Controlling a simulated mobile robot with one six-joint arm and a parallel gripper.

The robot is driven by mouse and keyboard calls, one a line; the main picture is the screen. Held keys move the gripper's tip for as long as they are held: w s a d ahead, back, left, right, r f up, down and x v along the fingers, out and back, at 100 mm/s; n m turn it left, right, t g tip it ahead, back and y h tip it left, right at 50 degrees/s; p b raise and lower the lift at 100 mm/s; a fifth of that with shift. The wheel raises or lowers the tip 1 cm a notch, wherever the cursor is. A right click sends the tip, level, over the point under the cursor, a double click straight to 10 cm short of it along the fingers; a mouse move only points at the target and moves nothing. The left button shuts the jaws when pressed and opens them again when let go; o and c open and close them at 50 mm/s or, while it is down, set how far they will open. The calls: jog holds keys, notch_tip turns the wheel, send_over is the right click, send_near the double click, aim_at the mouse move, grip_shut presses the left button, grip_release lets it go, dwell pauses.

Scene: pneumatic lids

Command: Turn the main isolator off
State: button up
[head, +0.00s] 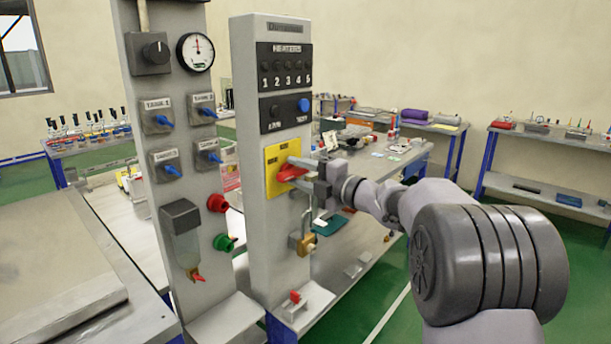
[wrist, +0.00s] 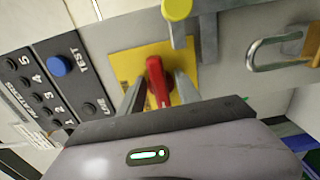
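The main isolator is a red rotary handle (head: 291,173) on a yellow plate (head: 273,175), low on the right-hand grey panel. My gripper (head: 302,173) reaches it from the right in the head view. In the wrist view, the red handle (wrist: 158,82) stands between the two fingers of my gripper (wrist: 160,92). The fingers are apart, with a visible gap on each side of the handle, so they are around it but do not appear closed on it. The handle's exact angle is hard to tell, and its near end is partly hidden by the gripper body.
A brass padlock (head: 306,244) hangs below the plate; its shackle (wrist: 282,52) shows in the wrist view. Heater switches and a blue test button (head: 303,105) are above. A second panel (head: 133,70) with gauge and valves stands left. Workbenches are behind.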

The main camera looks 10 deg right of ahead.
jog(key=p+v, duration=0.4)
jog(key=v, duration=1.3)
jog(key=shift+s, duration=0.15)
jog(key=shift+d+r, duration=0.1)
notch_tip(320, 180, up, 7)
jog(key=d+m+t+h, duration=0.1)
jog(key=m+t+h, duration=0.2)
jog(key=m+h, duration=1)
jog(key=s+a+f+m+g+y, duration=0.1)
jog(key=s+a+f+m+g, duration=0.3)
jog(key=s, duration=0.6)
jog(key=s+a+f+m+g+y, duration=0.2)
jog(key=s+a+f+m+g, duration=0.2)
jog(key=s, duration=0.6)
jog(key=s+a+f+m+g+y, duration=0.1)
jog(key=s+a+f+m+g, duration=0.2)
jog(key=s+a+f+m, duration=0.5)
jog(key=shift+s+f+m+g, duration=0.4)
jog(key=shift+s+f, duration=0.55)
jog(key=shift+s, duration=0.2)
